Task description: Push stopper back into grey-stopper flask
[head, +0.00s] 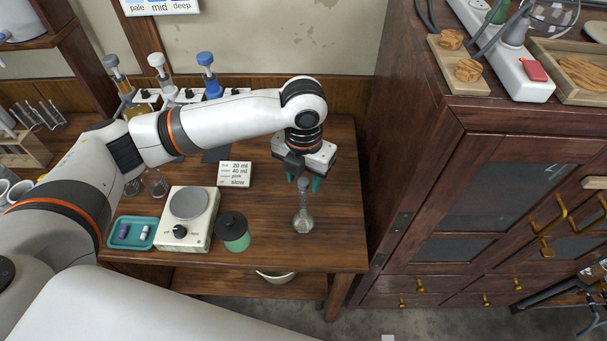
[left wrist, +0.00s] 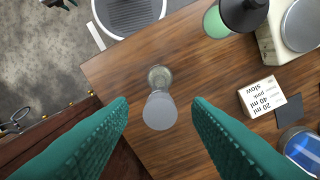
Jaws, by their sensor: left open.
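A small clear flask (head: 303,222) with a narrow neck stands upright near the right front of the wooden table. It also shows in the left wrist view (left wrist: 160,77). A pale grey round stopper (left wrist: 159,113) is at its top; how deep it sits cannot be told. My left gripper (head: 303,182) is open above the flask, teal fingers pointing down. In the left wrist view its fingers (left wrist: 159,102) stand on either side of the stopper, with gaps on both sides. Teal tips at the top left edge of that view may be my right gripper (left wrist: 59,4), mostly cut off.
Left of the flask are a green jar with dark lid (head: 233,232), a hotplate (head: 187,220), a teal tray (head: 131,233) and a note card (head: 235,174). Several tall stoppered vessels stand behind. A dark wooden cabinet (head: 480,190) rises close on the right.

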